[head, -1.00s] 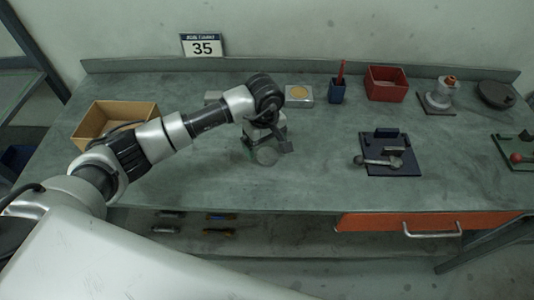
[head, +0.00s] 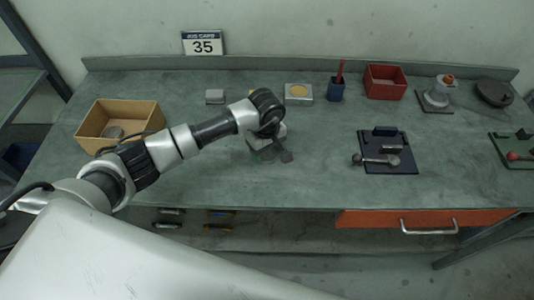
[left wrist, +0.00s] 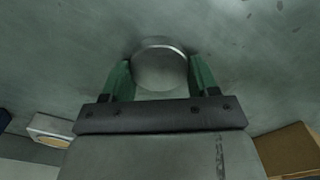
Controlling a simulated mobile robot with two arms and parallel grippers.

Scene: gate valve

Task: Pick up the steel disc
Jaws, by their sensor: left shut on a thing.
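The steel disc (left wrist: 160,66) is a round grey metal piece between the two green fingers of my left gripper (left wrist: 161,80) in the left wrist view. The fingers are shut on its sides. In the head view my left gripper (head: 266,152) points down over the middle-left of the bench, and it hides most or all of the disc there. I cannot tell whether the disc is clear of the bench top. My right gripper is not in view.
A cardboard box (head: 86,134) with a grey round piece in it stands at the left. A grey block (head: 214,97), a pale box (head: 299,101), a blue cup (head: 336,93) and a red bin (head: 386,94) stand behind. A dark fixture plate (head: 388,166) lies right.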

